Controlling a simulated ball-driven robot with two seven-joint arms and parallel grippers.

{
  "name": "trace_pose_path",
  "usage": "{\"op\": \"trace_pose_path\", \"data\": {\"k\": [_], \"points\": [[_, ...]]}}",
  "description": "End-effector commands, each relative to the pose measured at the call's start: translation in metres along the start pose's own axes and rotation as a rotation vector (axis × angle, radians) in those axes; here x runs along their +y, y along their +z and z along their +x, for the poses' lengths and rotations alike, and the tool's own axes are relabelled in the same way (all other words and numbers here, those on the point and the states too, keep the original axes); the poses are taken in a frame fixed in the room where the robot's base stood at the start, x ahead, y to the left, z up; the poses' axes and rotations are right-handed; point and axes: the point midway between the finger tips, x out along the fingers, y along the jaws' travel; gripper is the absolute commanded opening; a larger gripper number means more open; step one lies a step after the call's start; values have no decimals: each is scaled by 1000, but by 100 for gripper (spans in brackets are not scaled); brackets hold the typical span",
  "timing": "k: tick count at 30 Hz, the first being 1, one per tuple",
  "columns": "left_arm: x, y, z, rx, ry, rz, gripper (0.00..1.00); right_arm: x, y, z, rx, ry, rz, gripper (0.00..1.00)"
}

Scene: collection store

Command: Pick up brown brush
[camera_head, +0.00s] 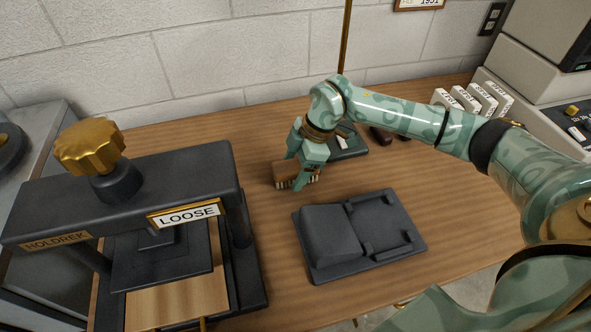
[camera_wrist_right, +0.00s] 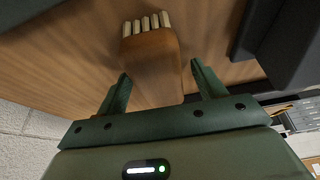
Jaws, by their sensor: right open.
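The brown brush (camera_head: 289,171) lies on the wooden table, with a brown block-like body and a row of pale bristle tufts along one side. It also shows in the right wrist view (camera_wrist_right: 152,62), with its bristles at the top. My right gripper (camera_head: 293,172) is at the brush, and its fingers are apart on either side of the brush body. In the right wrist view the open fingers (camera_wrist_right: 158,84) flank the near part of the brush, with gaps visible. The left gripper is in neither view.
A dark press (camera_head: 125,195) labelled LOOSE stands at left. A dark grey holder (camera_head: 335,240) lies in front of the brush. A green base with a brass pole (camera_head: 346,40) stands behind my right gripper. White labelled boxes (camera_head: 470,100) and a grey machine are at right.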

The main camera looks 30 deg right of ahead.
Motion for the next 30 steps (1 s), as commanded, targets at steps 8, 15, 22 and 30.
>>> {"op": "trace_pose_path", "data": {"k": [8,15,22,30], "points": [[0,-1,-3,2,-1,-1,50,0,0,2,1,1,-1,69],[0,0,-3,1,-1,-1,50,0,1,3,0,0,-1,61],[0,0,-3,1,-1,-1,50,0,1,3,0,1,-1,19],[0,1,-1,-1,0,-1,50,0,1,2,0,0,-1,19]]}}
